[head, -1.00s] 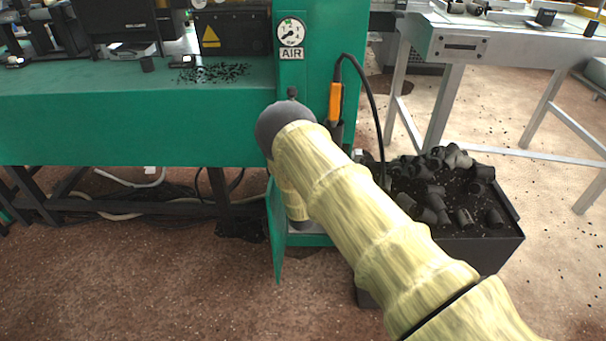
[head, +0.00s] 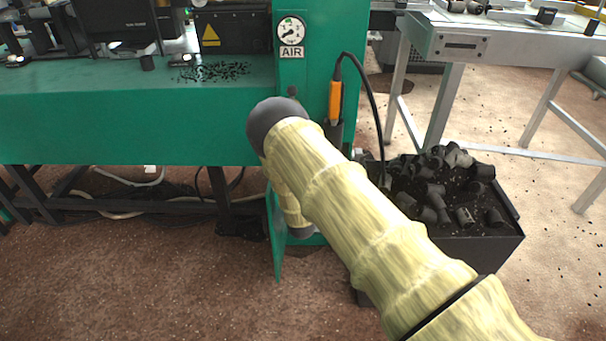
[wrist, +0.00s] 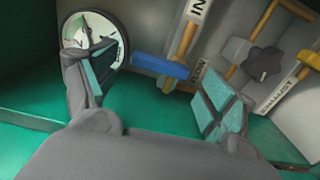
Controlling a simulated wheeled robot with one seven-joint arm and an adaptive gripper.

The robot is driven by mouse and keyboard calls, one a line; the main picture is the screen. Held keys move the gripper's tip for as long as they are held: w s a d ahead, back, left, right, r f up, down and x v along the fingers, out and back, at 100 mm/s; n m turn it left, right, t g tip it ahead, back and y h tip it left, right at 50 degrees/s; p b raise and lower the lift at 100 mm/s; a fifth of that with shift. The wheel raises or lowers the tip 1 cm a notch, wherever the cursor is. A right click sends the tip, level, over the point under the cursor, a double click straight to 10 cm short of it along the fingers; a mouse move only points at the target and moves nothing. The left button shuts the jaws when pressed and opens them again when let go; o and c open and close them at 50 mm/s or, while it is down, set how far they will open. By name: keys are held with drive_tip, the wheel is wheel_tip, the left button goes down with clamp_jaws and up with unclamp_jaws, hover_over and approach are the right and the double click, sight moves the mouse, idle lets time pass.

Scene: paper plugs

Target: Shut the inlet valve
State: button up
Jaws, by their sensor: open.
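In the wrist view, a blue lever handle (wrist: 160,67) lies across a brass pipe (wrist: 184,40). A partly cut-off label starting "IN" (wrist: 198,9) is beside this pipe, so this looks like the inlet valve. My gripper (wrist: 158,76) is open, one finger to the left of the blue handle and one to the right. The handle shows in the gap beyond the fingers; I cannot tell whether either finger touches it. In the head view, my arm and the green cabinet hide the gripper and the valve.
A round gauge (wrist: 93,38) is behind the left finger. A black star knob (wrist: 262,63) and a yellow handle (wrist: 309,58) are to the right. In the head view, the open green door (head: 276,235) and a black bin of plugs (head: 480,245) flank my arm.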

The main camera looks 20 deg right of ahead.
drive_tip(key=v, duration=0.8)
drive_tip(key=shift+s, duration=0.25)
drive_tip(key=s+d+f+m+g+y, duration=0.1)
drive_tip(key=s+d+f+m+g, duration=0.25)
drive_tip(key=s+f, duration=0.4)
drive_tip(key=s+d+f+m+g, duration=0.2)
drive_tip(key=s+f+m+g, duration=0.15)
drive_tip(key=s, duration=0.75)
drive_tip(key=s+a+f+m+g+y, duration=0.15)
drive_tip(key=s+m+g, duration=0.25)
drive_tip(key=s, duration=1)
drive_tip(key=s+a+f+m+g+y, duration=0.1)
drive_tip(key=s+m+g+y, duration=0.3)
drive_tip(key=s, duration=1.1)
drive_tip(key=s+a+r+g+h+p, duration=0.1)
drive_tip(key=s+a+r+g, duration=0.15)
drive_tip(key=s, duration=0.35)
wheel_tip(320, 180, up, 26)
drive_tip(key=p, duration=2.5)
drive_tip(key=shift+d+r+p, duration=0.2)
drive_tip(key=shift+d+p, duration=0.2)
drive_tip(key=shift+d, duration=0.05)
